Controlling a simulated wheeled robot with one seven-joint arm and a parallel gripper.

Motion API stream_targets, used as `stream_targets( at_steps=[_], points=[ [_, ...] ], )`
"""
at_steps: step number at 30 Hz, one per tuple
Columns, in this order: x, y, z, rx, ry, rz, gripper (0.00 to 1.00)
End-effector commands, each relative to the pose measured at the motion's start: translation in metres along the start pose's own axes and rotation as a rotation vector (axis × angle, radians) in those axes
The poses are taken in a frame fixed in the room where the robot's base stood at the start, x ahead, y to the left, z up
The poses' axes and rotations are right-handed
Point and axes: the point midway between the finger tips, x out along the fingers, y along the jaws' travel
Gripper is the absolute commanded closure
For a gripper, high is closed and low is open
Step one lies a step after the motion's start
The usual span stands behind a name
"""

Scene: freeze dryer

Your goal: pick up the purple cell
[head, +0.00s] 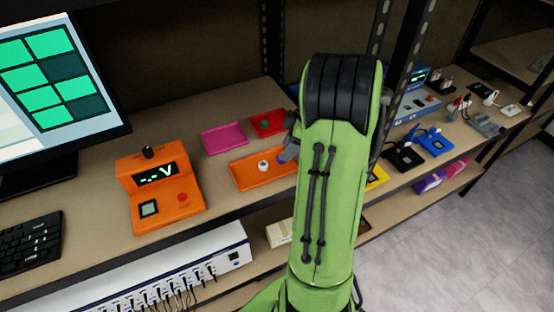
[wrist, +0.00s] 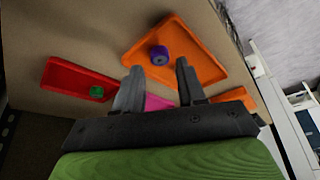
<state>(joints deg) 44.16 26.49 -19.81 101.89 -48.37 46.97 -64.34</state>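The purple cell (wrist: 159,55) is a short round piece on the orange tray (wrist: 140,35) in the wrist view. My gripper (wrist: 158,67) is open and empty. Its two fingers point toward that tray, and the cell appears just beyond and between the fingertips, apart from them. In the head view the orange tray (head: 250,182) lies left of my arm. A small whitish round piece (head: 263,166) shows on it; I cannot tell if it is the same cell. My arm hides most of the gripper there.
A red tray (wrist: 65,75) holds a green cell (wrist: 96,91). A pink tray (head: 224,138) lies beside it. An orange meter (head: 165,195) and a monitor (head: 60,80) stand left. Dark shelf posts rise behind my arm. Several devices line the bench at right.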

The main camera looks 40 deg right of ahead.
Motion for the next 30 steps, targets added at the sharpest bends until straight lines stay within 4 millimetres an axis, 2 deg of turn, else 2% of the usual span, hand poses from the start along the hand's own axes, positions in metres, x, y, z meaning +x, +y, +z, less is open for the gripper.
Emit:
stream_targets(
  at_steps=[1,4,12,20,26,30],
  points=[
    [0.013,-0.002,0.001,0.001,0.0,-0.006,0.6],
    [0.029,-0.001,0.0,0.001,0.0,-0.004,0.6],
    [0.034,-0.001,0.0,0.001,-0.001,-0.001,0.6],
    [0.033,-0.001,0.0,0.001,0.0,-0.001,1.0],
    [0.033,-0.001,0.0,0.001,0.0,-0.001,1.0],
    [0.017,0.0,-0.006,-0.001,0.001,0.003,1.0]
  ],
)
